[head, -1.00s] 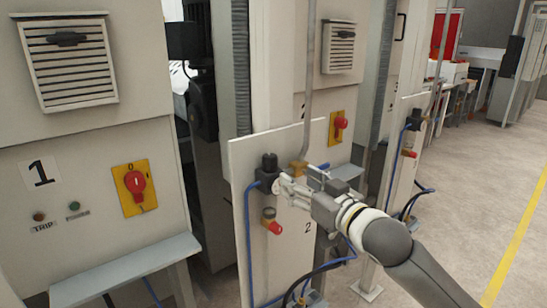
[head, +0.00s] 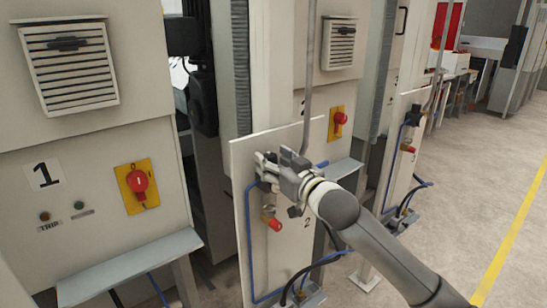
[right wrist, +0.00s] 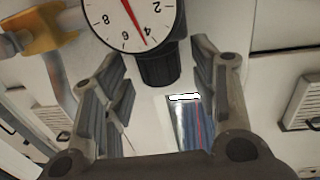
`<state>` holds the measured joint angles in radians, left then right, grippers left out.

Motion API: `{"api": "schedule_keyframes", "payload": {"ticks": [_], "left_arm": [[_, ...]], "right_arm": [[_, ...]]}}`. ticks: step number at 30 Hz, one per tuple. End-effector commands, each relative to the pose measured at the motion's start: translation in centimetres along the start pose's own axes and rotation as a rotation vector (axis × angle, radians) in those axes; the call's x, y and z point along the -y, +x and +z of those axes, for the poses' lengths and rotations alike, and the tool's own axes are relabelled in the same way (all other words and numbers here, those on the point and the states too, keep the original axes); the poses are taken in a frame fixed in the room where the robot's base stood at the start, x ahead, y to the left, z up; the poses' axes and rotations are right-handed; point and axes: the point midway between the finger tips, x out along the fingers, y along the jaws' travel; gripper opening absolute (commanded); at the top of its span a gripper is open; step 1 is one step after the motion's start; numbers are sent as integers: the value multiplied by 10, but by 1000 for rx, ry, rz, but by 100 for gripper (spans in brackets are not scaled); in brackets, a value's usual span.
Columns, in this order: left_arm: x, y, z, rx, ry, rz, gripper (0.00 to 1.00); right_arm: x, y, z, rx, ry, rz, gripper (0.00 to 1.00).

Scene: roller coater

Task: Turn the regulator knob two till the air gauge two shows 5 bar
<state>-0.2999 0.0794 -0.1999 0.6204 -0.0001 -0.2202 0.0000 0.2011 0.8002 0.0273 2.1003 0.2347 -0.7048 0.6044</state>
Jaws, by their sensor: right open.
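Regulator knob two (right wrist: 158,68) is a dark ribbed cylinder in the right wrist view, below the gauge in that picture. Air gauge two (right wrist: 120,18) has a white face, appears upside down and is cut by the top edge. Its red needle points between 4 and 6. My right gripper (head: 270,168) is at the top of panel 2 and hides the knob and gauge in the head view. In the right wrist view its fingers (right wrist: 158,80) are open, one on each side of the knob; contact is not clear. My left gripper is out of view.
White panel 2 (head: 284,275) carries a red valve (head: 272,223) and blue hoses below my gripper. A grey vertical pipe (head: 309,90) rises close behind it. Cabinet 1 (head: 85,215) stands at left. The floor at right (head: 470,205) is clear.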

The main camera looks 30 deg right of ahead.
Motion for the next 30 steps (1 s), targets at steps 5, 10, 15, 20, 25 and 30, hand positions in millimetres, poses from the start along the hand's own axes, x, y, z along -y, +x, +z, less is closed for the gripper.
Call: {"api": "schedule_keyframes", "payload": {"ticks": [5,10,15,20,25,30], "left_arm": [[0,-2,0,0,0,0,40],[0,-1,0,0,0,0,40],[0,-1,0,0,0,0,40],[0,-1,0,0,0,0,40],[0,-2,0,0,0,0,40],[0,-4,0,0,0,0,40]], "right_arm": [[0,5,0,1,-1,0,54],[0,5,0,0,-2,0,54],[0,5,0,0,-2,0,36],[0,5,0,0,-2,0,16],[0,5,0,-1,-2,4,9],[3,6,0,-4,0,51,9]]}}
